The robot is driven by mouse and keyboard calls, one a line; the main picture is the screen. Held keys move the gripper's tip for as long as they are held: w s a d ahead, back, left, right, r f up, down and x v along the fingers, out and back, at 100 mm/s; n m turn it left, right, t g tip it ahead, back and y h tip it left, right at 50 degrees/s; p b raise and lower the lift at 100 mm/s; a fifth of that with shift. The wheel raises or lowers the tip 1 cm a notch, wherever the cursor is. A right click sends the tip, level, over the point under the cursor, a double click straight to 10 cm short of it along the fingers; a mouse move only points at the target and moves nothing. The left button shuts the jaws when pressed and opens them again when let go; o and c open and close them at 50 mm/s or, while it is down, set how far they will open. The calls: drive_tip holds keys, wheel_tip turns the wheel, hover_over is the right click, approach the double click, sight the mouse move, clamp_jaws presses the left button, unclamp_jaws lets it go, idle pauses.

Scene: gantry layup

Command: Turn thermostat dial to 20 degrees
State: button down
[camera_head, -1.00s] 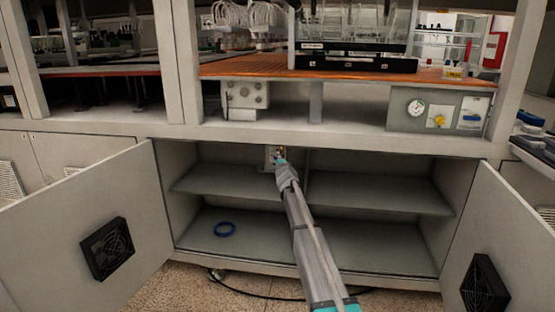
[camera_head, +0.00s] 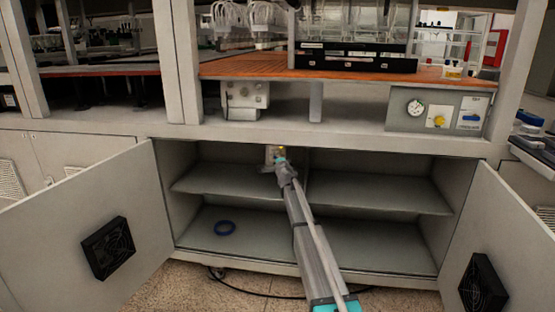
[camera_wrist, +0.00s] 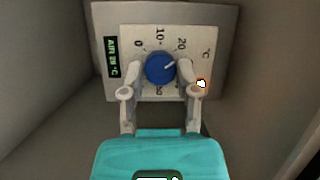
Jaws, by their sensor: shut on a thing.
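The thermostat is a pale panel with a blue round dial (camera_wrist: 159,69), mounted at the back of the open cabinet. The scale around the dial shows 0 at upper left, 10 at top and 20 at upper right. My gripper (camera_wrist: 160,76) is shut on the dial, one finger on each side, the fingers hiding part of the scale. A dark display (camera_wrist: 111,57) with green text sits at the left. In the head view, my gripper (camera_head: 281,162) reaches the small thermostat panel (camera_head: 270,153).
Cabinet doors (camera_head: 60,220) stand open on both sides. The lower right compartment looks empty.

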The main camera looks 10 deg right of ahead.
drive_tip(key=shift+a, duration=0.1)
drive_tip(key=shift+c, duration=1.8)
unclamp_jaws()
drive_tip(key=shift+f+m+t+h+b, duration=0.15)
drive_tip(key=shift+m+t+b, duration=0.2)
drive_tip(key=shift+m+b, duration=0.5)
drive_tip(key=shift+m+t+h+b, duration=0.15)
drive_tip(key=shift+m+t+b, duration=0.25)
drive_tip(key=shift+m, duration=0.85)
drive_tip(key=shift+m+b, duration=0.4)
drive_tip(key=shift+m, duration=0.2)
